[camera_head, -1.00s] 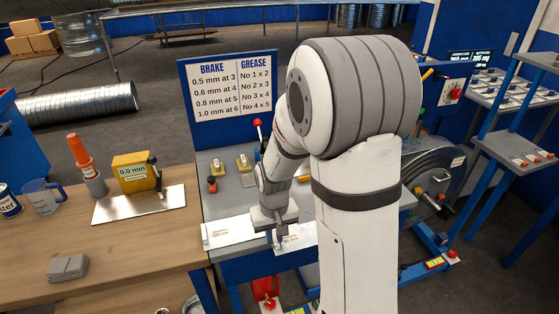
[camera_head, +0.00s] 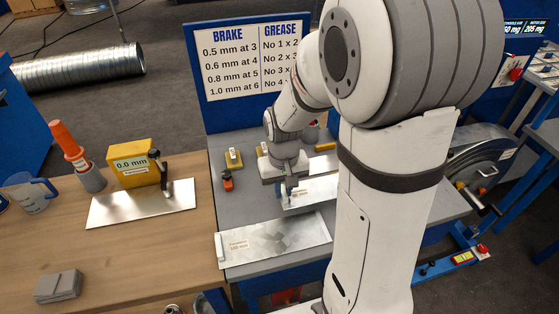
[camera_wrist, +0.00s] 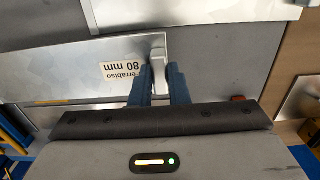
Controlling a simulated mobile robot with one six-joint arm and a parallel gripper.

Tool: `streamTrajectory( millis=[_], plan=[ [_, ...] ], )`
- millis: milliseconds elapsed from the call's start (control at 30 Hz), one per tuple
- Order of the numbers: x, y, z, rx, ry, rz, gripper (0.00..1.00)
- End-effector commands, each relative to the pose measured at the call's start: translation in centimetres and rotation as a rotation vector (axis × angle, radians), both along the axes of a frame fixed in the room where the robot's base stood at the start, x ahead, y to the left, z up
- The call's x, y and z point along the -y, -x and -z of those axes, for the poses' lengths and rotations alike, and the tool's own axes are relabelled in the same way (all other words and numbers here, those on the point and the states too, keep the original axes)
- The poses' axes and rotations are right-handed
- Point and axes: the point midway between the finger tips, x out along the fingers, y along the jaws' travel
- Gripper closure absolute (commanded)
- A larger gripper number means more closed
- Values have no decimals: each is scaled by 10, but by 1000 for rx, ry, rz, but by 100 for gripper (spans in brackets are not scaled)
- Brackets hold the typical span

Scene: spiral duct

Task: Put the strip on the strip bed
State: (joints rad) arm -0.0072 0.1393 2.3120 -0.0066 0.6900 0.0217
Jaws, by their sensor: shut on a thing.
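My gripper (camera_head: 287,190) is shut on the small grip block of a bright metal strip (camera_head: 318,190) over the grey bench. In the wrist view, the blue fingers (camera_wrist: 160,76) pinch this block at one end of the strip (camera_wrist: 70,68), whose label reads 80 mm. My arm hides the strip's right part in the head view. I cannot tell whether the strip touches the surface beneath. A longer strip (camera_head: 295,236), labelled about 100 mm, lies along the bench front. The grey bench top (camera_head: 235,205) shows around both; which part is the strip bed is unclear.
A wooden table (camera_head: 130,255) adjoins at left, with a metal sheet (camera_head: 120,208), a yellow gauge (camera_head: 133,163) and grey plates (camera_head: 58,286). A small red-topped item (camera_head: 227,181) and a yellow-based block (camera_head: 233,158) stand left of my gripper. A sign board (camera_head: 250,60) rises behind.

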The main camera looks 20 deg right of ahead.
Motion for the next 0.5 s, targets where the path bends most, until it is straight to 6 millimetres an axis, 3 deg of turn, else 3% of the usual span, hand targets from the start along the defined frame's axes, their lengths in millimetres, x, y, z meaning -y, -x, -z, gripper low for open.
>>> streamTrajectory(
  millis=[300, 500],
  plan=[
    [0, -86, -2, -1, 0, -3, 100],
    [-1, -118, -1, 0, 0, -5, 100]
  ],
)
